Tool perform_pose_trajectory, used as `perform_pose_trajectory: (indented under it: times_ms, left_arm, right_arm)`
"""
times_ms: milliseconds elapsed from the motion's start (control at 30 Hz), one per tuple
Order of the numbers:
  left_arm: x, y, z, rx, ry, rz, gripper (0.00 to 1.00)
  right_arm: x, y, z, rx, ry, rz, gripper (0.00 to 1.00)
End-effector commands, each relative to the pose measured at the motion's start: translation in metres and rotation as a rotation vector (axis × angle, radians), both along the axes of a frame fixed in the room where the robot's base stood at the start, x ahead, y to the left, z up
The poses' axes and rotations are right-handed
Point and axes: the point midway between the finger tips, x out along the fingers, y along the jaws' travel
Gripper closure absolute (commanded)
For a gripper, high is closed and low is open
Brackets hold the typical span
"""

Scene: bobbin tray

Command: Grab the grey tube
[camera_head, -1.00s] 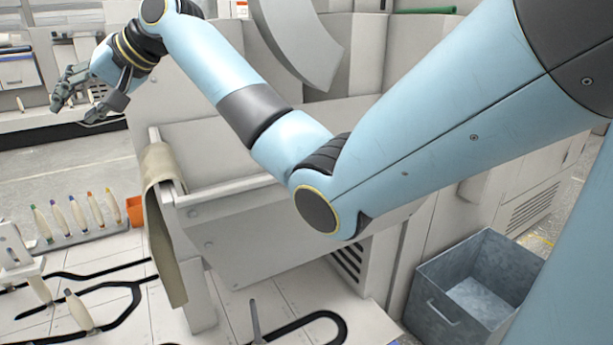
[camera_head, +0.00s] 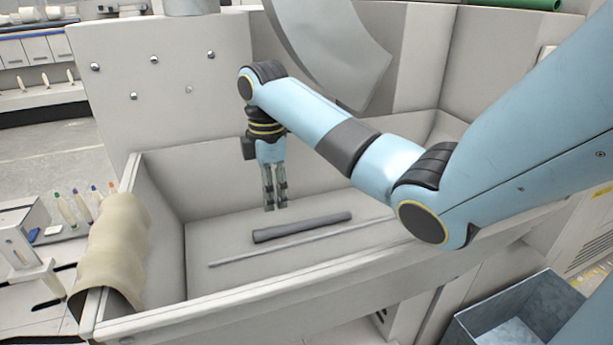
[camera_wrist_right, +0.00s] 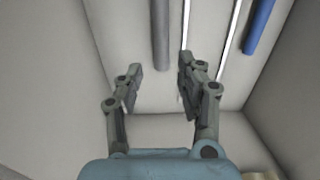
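The grey tube (camera_head: 302,228) lies on the floor of a deep pale trough (camera_head: 220,300), slanting slightly up to the right. My right gripper (camera_head: 273,209) points down inside the trough, above and just behind the tube's left part. Its fingers are apart with nothing held between them. In the right wrist view the grey tube (camera_wrist_right: 160,35) lies beyond the fingertips, lined up with the gap of the right gripper (camera_wrist_right: 160,64). I cannot tell the exact height left between fingertips and tube. My left gripper is not in view.
A thin pale rod (camera_head: 300,243) lies in front of the tube. The wrist view also shows a blue tube (camera_wrist_right: 259,24) farther right. A beige cloth (camera_head: 112,245) drapes over the trough's left wall. A grey metal bin (camera_head: 530,312) stands at the lower right.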

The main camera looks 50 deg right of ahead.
Motion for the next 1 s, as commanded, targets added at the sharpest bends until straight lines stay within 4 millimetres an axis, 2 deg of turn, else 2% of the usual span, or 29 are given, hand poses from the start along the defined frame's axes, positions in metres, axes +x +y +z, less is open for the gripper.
perform_pose_trajectory:
  times_ms: [100,200,367,500,633,933,1000]
  left_arm:
    - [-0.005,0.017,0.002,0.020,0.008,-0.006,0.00]
    - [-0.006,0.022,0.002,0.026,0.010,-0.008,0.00]
    - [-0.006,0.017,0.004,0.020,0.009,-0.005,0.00]
    - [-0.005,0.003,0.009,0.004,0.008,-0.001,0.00]
    - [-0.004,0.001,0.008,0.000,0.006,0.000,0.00]
    - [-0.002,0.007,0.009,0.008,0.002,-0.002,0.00]
    - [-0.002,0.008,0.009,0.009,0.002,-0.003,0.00]
  right_arm:
    - [-0.001,0.000,-0.022,0.002,0.004,-0.002,0.63]
    - [-0.001,0.000,-0.034,0.002,0.001,-0.002,0.63]
    - [-0.001,0.001,-0.046,0.001,0.000,-0.003,0.63]
    - [-0.003,0.002,-0.067,0.003,0.001,-0.004,0.63]
    - [-0.003,0.002,-0.086,0.001,-0.002,-0.003,0.63]
    - [-0.003,0.002,-0.092,0.001,-0.004,-0.003,0.63]
    - [-0.003,0.002,-0.092,0.001,-0.004,-0.003,0.72]
